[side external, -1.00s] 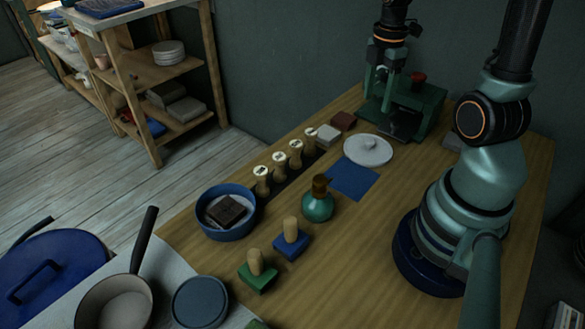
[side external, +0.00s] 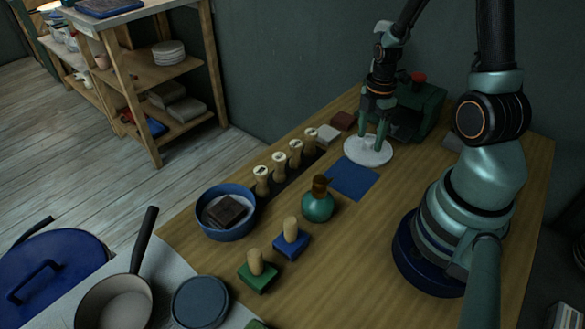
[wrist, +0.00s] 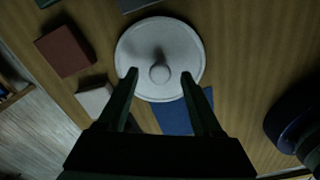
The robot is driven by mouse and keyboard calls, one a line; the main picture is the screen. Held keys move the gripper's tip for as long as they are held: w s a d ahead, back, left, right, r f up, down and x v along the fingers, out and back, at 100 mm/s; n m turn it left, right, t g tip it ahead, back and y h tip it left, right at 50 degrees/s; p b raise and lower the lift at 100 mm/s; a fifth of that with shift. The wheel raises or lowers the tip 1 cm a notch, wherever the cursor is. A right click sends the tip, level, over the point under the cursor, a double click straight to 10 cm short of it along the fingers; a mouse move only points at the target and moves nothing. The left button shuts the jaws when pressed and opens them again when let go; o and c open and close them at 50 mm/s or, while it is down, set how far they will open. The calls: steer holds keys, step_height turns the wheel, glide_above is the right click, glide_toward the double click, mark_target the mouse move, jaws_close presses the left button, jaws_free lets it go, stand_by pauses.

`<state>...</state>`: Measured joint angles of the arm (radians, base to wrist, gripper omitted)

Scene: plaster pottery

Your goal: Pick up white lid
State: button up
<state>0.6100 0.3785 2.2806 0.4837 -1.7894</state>
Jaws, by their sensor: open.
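The white lid (side external: 367,152) is a round disc lying flat on the wooden table, partly hidden by my gripper in the side view. In the wrist view the lid (wrist: 160,50) shows whole, with a round knob (wrist: 159,73) near its middle. My gripper (side external: 381,145) points down over the lid, its fingers open. In the wrist view my gripper (wrist: 159,75) has one finger on each side of the knob, with gaps between. I cannot tell whether the fingertips touch the lid.
A blue sheet (side external: 352,180) lies beside the lid. A dark red block (side external: 343,121) and a pale block (side external: 328,135) sit to its left. A green machine (side external: 424,105) stands behind. A teal bottle (side external: 318,203) stands nearer, and the table right of it is clear.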

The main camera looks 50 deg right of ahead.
steer(key=shift+f, duration=0.25)
jaws_close()
steer(key=shift+r, duration=0.2)
